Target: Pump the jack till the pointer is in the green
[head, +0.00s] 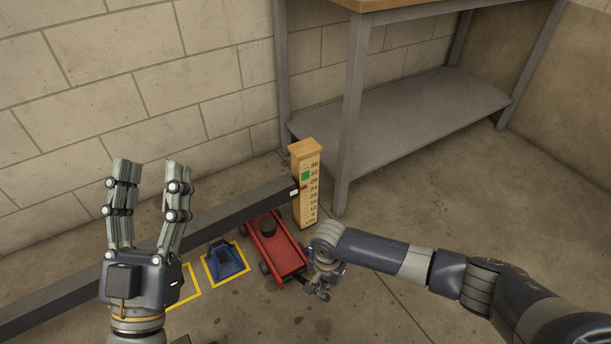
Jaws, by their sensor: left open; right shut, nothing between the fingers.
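The red jack (283,254) stands on the floor with its round black saddle (267,227) just under the grey chassis tube (238,208); I cannot tell if they touch. The wooden gauge post (308,206) stands at the tube's end, with a number scale and a green patch (306,176) near 32. The pointer (295,193) at the tube's end sits below the green, around the mid-twenties. My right gripper (323,294) is shut and empty at the jack's near right end, where the handle is mostly hidden. My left gripper (152,165) is open, raised and empty at the left.
A blue stand (225,262) sits in a yellow floor square left of the jack, with another yellow marking (190,291) beside it. A workbench with a grey lower shelf (410,115) stands behind the post. The floor at right is clear.

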